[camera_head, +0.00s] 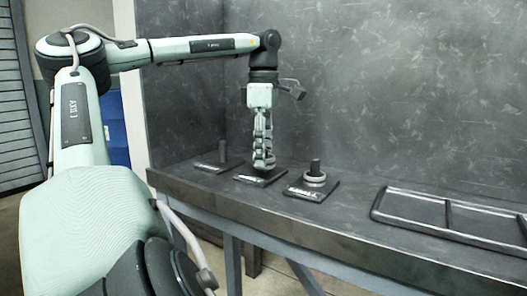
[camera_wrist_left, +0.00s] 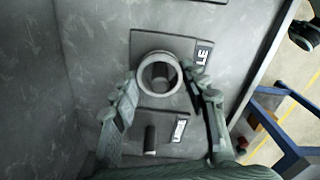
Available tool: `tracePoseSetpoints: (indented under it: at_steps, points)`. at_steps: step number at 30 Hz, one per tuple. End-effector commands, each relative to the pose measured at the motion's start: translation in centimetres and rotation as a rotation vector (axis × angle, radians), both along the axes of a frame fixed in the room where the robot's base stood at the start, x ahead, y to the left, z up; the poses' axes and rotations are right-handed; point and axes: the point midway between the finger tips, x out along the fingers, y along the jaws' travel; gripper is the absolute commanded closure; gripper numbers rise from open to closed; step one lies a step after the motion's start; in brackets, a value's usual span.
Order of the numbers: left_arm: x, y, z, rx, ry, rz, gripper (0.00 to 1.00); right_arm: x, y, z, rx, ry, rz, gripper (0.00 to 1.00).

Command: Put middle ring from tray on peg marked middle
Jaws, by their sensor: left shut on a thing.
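My left gripper (camera_head: 264,160) points straight down over the middle base plate (camera_head: 246,179) and is shut on a grey metal ring (camera_head: 265,163). In the left wrist view the ring (camera_wrist_left: 143,66) sits between the two fingertips (camera_wrist_left: 160,85). The dark peg (camera_wrist_left: 160,74) of this plate shows inside the ring's opening. The ring is low and close to the plate; I cannot tell whether it rests on it. The plate's label (camera_wrist_left: 203,56) is partly visible, ending in "LE". The tray (camera_head: 377,213) at the right shows empty in its visible compartments. My right gripper is out of view.
A bare peg (camera_head: 223,151) stands on a plate to the left. Another peg (camera_head: 315,167) to the right has a ring (camera_head: 315,178) around its base. The bench front edge (camera_head: 270,216) runs close below, and the dark back wall (camera_head: 400,90) stands behind.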

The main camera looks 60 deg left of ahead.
Motion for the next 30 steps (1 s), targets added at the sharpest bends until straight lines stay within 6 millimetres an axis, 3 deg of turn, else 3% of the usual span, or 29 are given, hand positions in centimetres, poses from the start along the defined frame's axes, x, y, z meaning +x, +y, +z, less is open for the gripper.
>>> tracePoseSetpoints:
  at_steps: [21,22,24,30]
  points:
    - [0.0,0.0,-1.3,0.000,0.000,0.000,0.88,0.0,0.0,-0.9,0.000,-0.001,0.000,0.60]
    - [0.0,0.0,-1.2,0.000,0.000,0.000,0.54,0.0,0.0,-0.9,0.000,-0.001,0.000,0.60]
    - [0.0,0.0,-1.2,0.000,0.000,0.000,0.47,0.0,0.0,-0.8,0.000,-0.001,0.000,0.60]
    - [0.0,0.0,-1.2,0.000,0.000,0.000,0.47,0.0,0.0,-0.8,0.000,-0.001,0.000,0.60]
